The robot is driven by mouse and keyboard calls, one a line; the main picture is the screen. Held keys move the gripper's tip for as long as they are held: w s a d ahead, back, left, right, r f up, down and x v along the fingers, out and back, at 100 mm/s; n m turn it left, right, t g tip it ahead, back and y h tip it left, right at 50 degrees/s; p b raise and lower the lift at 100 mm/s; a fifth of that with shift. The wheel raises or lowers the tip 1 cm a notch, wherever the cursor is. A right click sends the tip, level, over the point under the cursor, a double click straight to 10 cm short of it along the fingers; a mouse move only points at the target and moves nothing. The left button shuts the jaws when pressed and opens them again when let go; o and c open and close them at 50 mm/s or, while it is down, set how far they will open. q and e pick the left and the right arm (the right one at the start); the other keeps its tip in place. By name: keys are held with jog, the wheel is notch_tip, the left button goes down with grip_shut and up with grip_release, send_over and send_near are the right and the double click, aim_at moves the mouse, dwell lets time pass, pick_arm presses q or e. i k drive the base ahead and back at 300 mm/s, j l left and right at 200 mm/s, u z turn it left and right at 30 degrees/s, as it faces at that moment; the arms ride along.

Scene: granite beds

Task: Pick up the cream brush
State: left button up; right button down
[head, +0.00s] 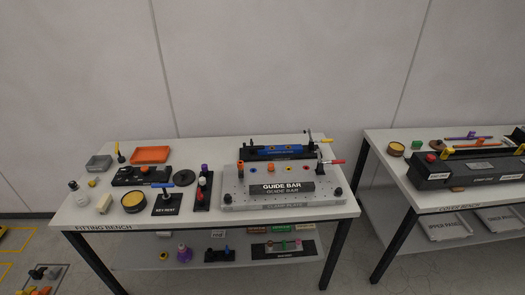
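A small cream block-shaped object (103,203), which looks like the cream brush, lies near the front left of the fitting bench (215,150). It is too small to make out any bristles. It is just left of a round tin with a yellow top (133,202) and appears apart from it. Neither of my grippers is in the head view, and nothing is seen touching the cream object.
Small dark-and-white pieces (83,198) stand left of the cream object. A grey tray (99,163), orange tray (150,154) and guide bar plate (240,200) share the bench. A cover bench (440,212) stands right, beyond a floor gap.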

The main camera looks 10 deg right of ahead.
aim_at(106, 201)
jog(key=i+j, duration=0.25)
jog(key=j, duration=0.15)
jog(key=i+j, duration=0.25)
jog(key=j, duration=0.15)
jog(key=i+j, duration=0.25)
jog(key=j+z, duration=0.05)
jog(key=j, duration=0.05)
